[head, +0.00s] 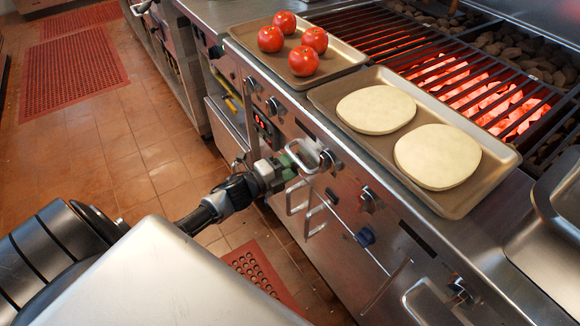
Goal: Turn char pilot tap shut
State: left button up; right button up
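My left gripper (299,163) reaches in from the left to the front panel of the char grill (330,205). Its tip is just left of a round metal knob (330,161); I cannot tell whether they touch. The fingers are small and overlap pale metal and greenish parts, so their opening is unclear. Other controls on the panel are a metal knob (370,199) and a dark blue knob (365,237) lower right. Two more knobs sit up-left, one of them at the panel's top (272,106). No label shows which is the pilot tap. My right gripper is not in view.
A tray with several tomatoes (337,52) and a tray with two flat dough rounds (463,207) lie along the counter's front edge. Behind them the grill grate (400,40) glows red. Handles (314,221) stick out below the knobs. Red mats (72,70) lie on the tiled floor.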

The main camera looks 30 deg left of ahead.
pick_arm(q)
jog(key=shift+m, duration=0.5)
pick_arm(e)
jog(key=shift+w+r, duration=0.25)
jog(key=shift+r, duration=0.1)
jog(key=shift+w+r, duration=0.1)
pick_arm(q)
jog(key=shift+f, duration=0.1)
jog(key=o, duration=0.9)
jog(key=v, duration=1.1)
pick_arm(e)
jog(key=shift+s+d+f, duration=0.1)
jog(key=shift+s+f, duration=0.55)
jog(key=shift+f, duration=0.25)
